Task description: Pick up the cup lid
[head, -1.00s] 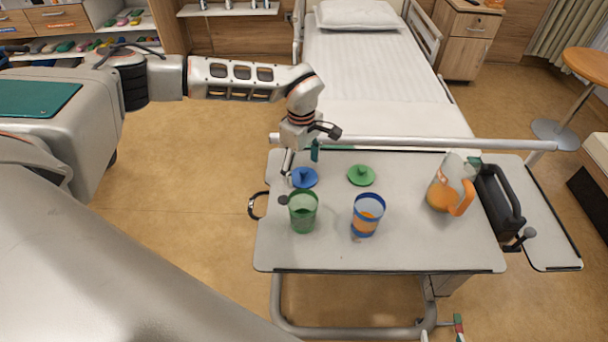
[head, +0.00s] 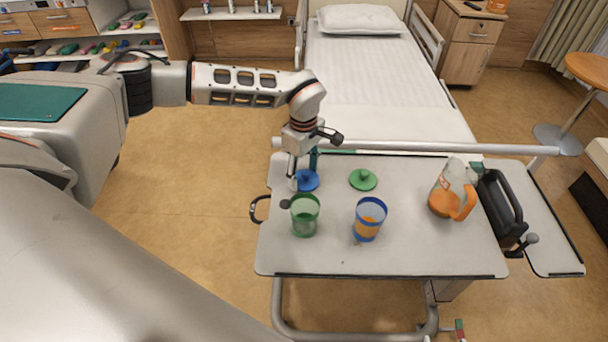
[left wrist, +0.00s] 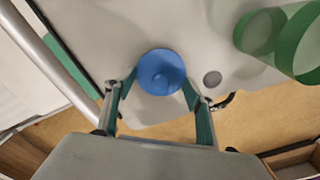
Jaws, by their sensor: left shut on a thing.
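The blue cup lid (head: 308,181) is a round disc with a knob, at the table's back left. My left gripper (head: 303,174) points down over it, and its fingers are shut on it. In the left wrist view the lid (left wrist: 161,72) sits between the two fingertips (left wrist: 160,92). I cannot tell whether the lid still touches the table. A green lid (head: 363,179) lies flat to the right. A green cup (head: 305,216) and a blue-rimmed cup (head: 369,218) with orange drink stand in front. My right gripper is not in view.
The overbed table (head: 400,258) carries a jug (head: 452,190) with orange drink and a black carrier-like object (head: 500,207) at the right. A rail (head: 420,147) runs behind the table, before the bed (head: 365,85). The table's front strip is clear.

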